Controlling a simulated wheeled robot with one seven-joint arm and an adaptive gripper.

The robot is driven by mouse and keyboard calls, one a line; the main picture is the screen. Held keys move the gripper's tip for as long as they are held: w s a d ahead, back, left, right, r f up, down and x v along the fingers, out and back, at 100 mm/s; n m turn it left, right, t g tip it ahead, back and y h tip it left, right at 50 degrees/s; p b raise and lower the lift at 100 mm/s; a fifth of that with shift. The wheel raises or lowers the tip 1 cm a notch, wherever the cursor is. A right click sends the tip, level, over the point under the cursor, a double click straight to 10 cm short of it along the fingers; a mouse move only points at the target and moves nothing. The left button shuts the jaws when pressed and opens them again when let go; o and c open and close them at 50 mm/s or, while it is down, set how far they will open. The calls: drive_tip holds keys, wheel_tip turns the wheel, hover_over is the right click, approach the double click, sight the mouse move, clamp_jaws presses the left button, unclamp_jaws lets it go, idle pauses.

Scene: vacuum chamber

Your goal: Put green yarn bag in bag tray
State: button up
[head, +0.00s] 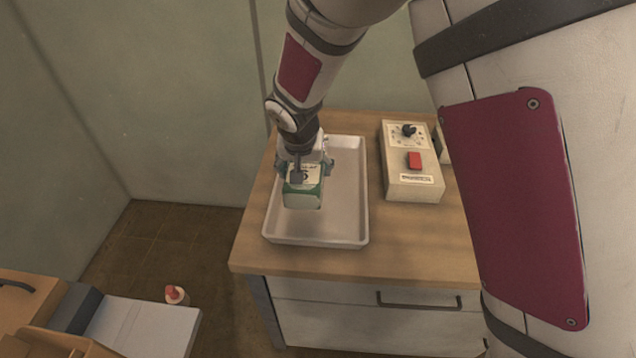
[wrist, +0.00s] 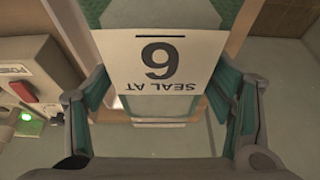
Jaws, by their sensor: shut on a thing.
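The green yarn bag (head: 305,199) is held in my gripper (head: 303,172), over the white bag tray (head: 345,217) on the wooden-topped cabinet. Its lower part is green and its upper part is pale. In the wrist view the bag (wrist: 150,13) carries a white label reading "SEAL AT 6". The two fingers of my gripper (wrist: 160,105) stand on either side of the bag. The bag lies within the tray's outline in the head view, but I cannot tell whether it touches the tray floor. No other thing shows in the tray.
A control box (head: 411,185) with a black knob and red switch stands right of the tray. In the wrist view a green light glows on it.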

wheel_tip(320, 180, down, 10)
drive_tip(key=shift+r+p, duration=0.25)
drive_tip(key=shift+p, duration=0.25)
drive_tip(key=shift+f, duration=0.1)
drive_tip(key=o, duration=1.6)
